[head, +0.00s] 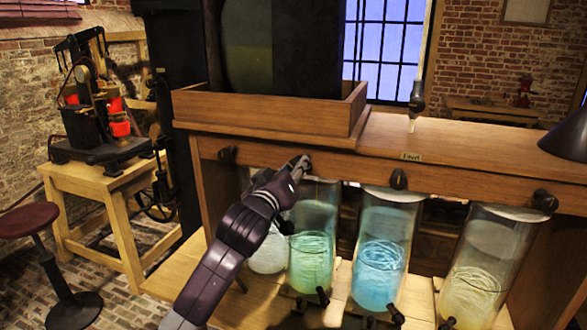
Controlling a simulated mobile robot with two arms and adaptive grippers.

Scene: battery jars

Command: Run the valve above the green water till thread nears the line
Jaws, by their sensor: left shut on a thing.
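The glass jar of green water (312,255) stands on the lower shelf under the wooden rail. Pale coiled thread (312,248) shows in its water; I cannot make out a line mark on the glass. My left gripper (299,166) reaches up from the lower left and is shut on the valve above this jar, at the front of the rail. The fingers hide most of that valve. My right gripper is not in view.
Other dark valves sit on the rail at left (227,155), middle (398,179) and right (545,201). A pale jar (269,252), partly behind my arm, a blue jar (381,260) and a yellow jar (474,275) flank the green one. Small taps stand at the shelf front.

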